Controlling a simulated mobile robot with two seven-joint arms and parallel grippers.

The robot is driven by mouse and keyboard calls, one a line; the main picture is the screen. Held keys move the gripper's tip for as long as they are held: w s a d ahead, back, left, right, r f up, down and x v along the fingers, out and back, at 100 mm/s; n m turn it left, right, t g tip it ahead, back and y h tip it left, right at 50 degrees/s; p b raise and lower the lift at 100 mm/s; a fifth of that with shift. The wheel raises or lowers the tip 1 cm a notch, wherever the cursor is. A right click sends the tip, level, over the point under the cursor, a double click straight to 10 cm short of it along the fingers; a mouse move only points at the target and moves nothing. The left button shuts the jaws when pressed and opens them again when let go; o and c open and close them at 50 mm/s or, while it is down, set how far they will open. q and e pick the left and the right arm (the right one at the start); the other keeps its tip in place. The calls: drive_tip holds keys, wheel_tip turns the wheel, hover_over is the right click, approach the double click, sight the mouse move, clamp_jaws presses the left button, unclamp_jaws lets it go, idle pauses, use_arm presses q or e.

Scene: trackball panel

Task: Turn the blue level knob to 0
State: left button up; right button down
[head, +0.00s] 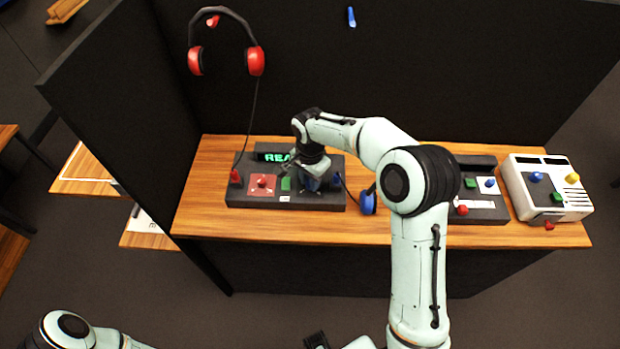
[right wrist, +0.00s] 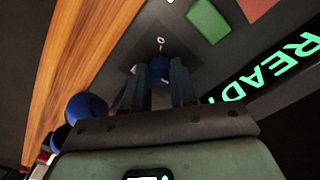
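The blue level knob (right wrist: 160,70) sits on a dark square plate on the dark console (head: 240,193). My right gripper (head: 312,182) reaches down over the right part of this console. In the right wrist view its two fingers (right wrist: 161,82) stand on either side of the knob, with no clear gap, and appear shut on it. A small white ring mark shows on the plate just beyond the knob. In the head view the gripper mostly hides the knob.
Another dark console (head: 480,213) and a white box (head: 550,198) stand farther right. Dark partitions enclose the bench.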

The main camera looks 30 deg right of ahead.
use_arm(q)
drive_tip(key=shift+r, duration=0.1)
use_arm(e)
drive_tip(key=shift+n, duration=0.4)
drive_tip(key=n+p, duration=0.1)
drive_tip(key=n, duration=0.4)
drive_tip(key=shift+n, duration=0.3)
drive_tip(key=n+p, duration=0.1)
drive_tip(key=n, duration=0.5)
drive_tip(key=n+p, duration=0.1)
drive_tip(key=n, duration=0.5)
drive_tip(key=shift+d+r+n, duration=0.1)
drive_tip(key=shift+n, duration=0.2)
use_arm(q)
drive_tip(key=w+r+p, duration=0.1)
drive_tip(key=w+r, duration=0.2)
drive_tip(key=r, duration=0.2)
drive_tip(key=shift+w+r, duration=0.15)
drive_tip(key=shift+w, duration=0.25)
use_arm(e)
drive_tip(key=n, duration=0.5)
drive_tip(key=shift+n, duration=0.3)
drive_tip(key=c, duration=0.9)
unclamp_jaws()
